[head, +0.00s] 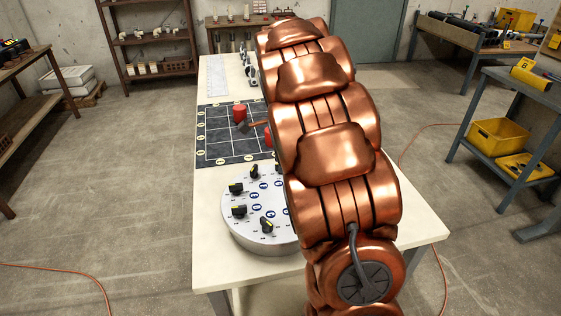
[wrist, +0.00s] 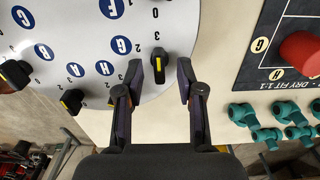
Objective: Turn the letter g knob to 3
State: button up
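The round grey dial plate (head: 245,237) with black knobs and blue letter discs stands on the near part of the table. In the wrist view, a black knob with a yellow mark (wrist: 158,65) is beside the blue letter G disc (wrist: 122,45). Its long axis is roughly vertical in the picture, with a small 3 printed above it. My gripper (wrist: 161,72) is open, with one finger on each side of this knob and gaps visible. The gripper is hidden behind my copper arm in the head view.
Other knobs (wrist: 72,100) sit along the plate's rim. Teal pipe fittings (wrist: 290,115) and a dark grid mat with a red cylinder (wrist: 302,52) lie to the right in the wrist view. The pale tabletop (head: 420,235) is clear at the near right.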

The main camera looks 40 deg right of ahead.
notch_tip(320, 180, up, 11)
dwell(0.5)
dwell(0.5)
